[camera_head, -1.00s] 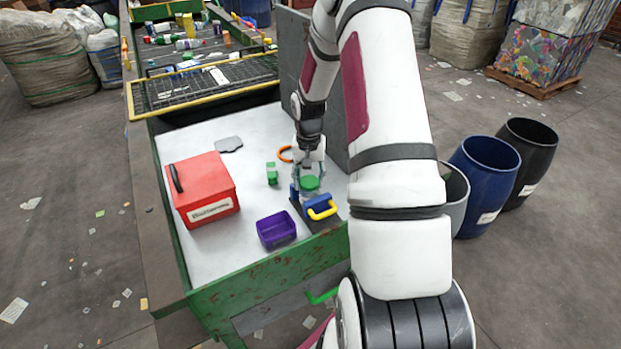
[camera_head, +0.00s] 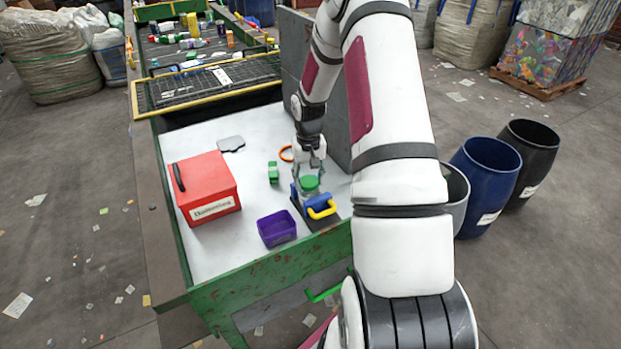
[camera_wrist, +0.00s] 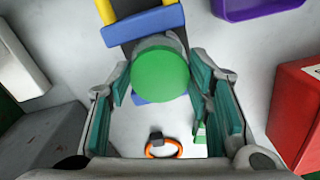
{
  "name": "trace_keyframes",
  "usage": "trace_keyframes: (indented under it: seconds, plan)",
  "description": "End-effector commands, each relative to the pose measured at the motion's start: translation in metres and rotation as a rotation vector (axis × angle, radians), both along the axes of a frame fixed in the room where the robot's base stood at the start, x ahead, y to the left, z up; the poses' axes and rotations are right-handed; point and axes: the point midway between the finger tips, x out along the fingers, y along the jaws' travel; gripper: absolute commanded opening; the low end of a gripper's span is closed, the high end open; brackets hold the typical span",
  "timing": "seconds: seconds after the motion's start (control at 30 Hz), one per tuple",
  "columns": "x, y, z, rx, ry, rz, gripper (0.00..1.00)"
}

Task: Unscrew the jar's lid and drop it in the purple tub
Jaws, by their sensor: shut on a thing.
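The jar (camera_head: 312,197) stands upright in a dark holder with a blue clamp (camera_head: 318,206) and a yellow handle (camera_head: 331,211). Its green lid (camera_head: 309,183) is on top, and the lid also shows large in the wrist view (camera_wrist: 160,75). My gripper (camera_wrist: 158,84) comes down from above, with its teal-padded fingers on either side of the lid, shut on it. The jar body is mostly hidden under the lid in the wrist view. The purple tub (camera_head: 277,240) stands empty to the left of the jar; part of it shows at the wrist view's top right (camera_wrist: 222,10).
A red box (camera_head: 215,207) with a label stands at the left of the white table. A green item (camera_head: 273,165), an orange ring (camera_head: 282,154) and a grey flat piece (camera_head: 231,143) lie behind. A grey panel (camera_head: 335,125) stands at the right. White table is clear around the tub.

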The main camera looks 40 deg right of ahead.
Motion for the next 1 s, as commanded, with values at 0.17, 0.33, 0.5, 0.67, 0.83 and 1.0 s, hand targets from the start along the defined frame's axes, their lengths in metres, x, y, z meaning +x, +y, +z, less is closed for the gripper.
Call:
trace_keyframes:
  seconds: [0.17, 0.33, 0.5, 0.67, 0.83, 1.0]
  plan:
    - [0.007, 0.002, 0.0008, -0.001, -0.016, 0.101, 0.21]
    - [0.0072, 0.0019, 0.0012, -0.002, -0.016, 0.197, 0.21]
    - [0.0079, 0.0015, 0.0013, -0.004, -0.018, 0.25, 0.21]
    - [0.0084, 0.0015, 0.0013, -0.004, -0.018, 0.255, 0.21]
    - [0.008, 0.0013, 0.0013, -0.004, -0.017, 0.254, 0.64]
    - [0.0048, 0.0003, 0.0009, -0.003, -0.011, 0.251, 0.69]
